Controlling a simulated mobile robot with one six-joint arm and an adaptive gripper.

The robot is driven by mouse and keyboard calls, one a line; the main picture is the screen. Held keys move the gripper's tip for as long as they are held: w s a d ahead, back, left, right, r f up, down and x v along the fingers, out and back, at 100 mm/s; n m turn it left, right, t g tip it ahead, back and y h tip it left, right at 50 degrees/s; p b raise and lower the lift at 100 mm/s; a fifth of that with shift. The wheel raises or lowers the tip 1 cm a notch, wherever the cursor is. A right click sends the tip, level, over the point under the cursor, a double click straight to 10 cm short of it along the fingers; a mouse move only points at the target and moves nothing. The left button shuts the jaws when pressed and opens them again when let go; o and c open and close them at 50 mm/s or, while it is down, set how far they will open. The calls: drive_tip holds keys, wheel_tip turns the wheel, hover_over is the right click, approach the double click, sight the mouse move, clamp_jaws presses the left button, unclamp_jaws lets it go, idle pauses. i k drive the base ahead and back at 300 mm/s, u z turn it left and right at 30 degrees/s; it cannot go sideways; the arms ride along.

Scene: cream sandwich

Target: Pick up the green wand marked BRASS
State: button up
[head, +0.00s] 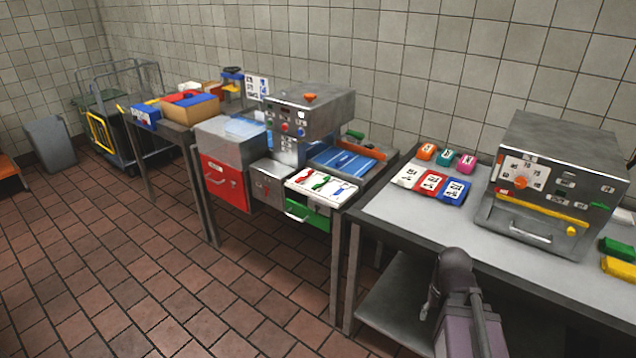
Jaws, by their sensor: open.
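A green wand (320,183) lies in a pale tray (300,190) at the front of the middle workstation, between a red wand (303,179) and a blue wand (341,189). The wand is small here and any marking on it is too small to read. The tray sits above a green drawer front (308,217) with a light handle. My arm shows at the lower right, in front of the right table and well apart from the wands. I cannot make out my gripper's fingers.
A grey machine (305,112) overhangs behind the tray. A blue-topped tray (345,160) lies right of it. The right table (400,215) holds coloured cards and a grey oven-like box (560,180). The tiled floor (250,300) in front is clear.

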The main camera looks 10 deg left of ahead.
sight(327, 178)
drive_tip(key=i, duration=0.85)
drive_tip(key=z, duration=0.05)
